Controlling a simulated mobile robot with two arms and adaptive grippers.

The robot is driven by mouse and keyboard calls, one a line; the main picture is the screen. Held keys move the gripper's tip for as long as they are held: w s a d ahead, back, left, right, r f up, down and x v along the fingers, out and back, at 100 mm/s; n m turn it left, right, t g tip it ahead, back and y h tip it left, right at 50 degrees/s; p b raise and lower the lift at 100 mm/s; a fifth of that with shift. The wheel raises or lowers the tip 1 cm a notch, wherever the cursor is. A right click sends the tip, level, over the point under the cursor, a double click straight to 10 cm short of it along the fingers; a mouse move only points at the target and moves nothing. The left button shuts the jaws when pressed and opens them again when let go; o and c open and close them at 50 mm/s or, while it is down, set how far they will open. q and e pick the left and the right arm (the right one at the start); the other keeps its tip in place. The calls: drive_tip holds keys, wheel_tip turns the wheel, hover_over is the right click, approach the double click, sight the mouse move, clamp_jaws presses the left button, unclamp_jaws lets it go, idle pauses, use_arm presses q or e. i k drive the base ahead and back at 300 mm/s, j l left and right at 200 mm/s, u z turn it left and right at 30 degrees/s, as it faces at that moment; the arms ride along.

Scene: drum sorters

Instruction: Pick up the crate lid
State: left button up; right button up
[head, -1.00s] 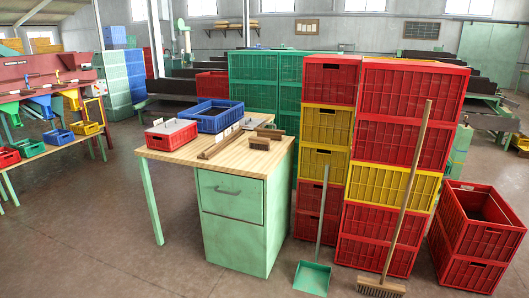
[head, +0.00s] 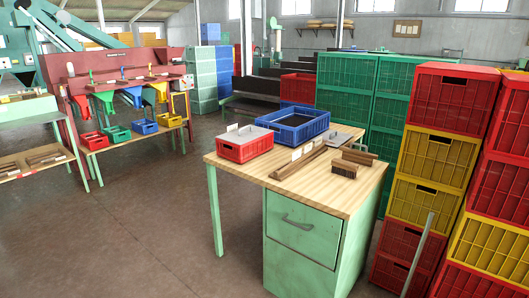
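A light grey flat panel, which looks like the crate lid (head: 250,134), lies on top of a small red crate (head: 243,152). The red crate stands near the left back edge of the wooden-topped table (head: 235,167). A small upright white piece shows at the panel. A blue crate (head: 305,132) with a dark inside stands just behind and to the right of the red one, its top open. Neither of my grippers is in view.
Wooden bars (head: 300,172) and a brush-like block (head: 343,170) lie on the table's right part. Stacked red and yellow crates (head: 432,155) and a leaning handle (head: 418,255) stand right of it. A hopper stand (head: 120,75) is at left. The floor (head: 140,220) left of the table is clear.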

sight(240, 137)
drive_tip(key=i+j+u, duration=0.15)
drive_tip(key=i+u, duration=0.55)
drive_tip(key=i, duration=0.15)
drive_tip(key=i+l+u, duration=0.1)
drive_tip(key=i+u, duration=0.2)
drive_tip(key=i, duration=0.15)
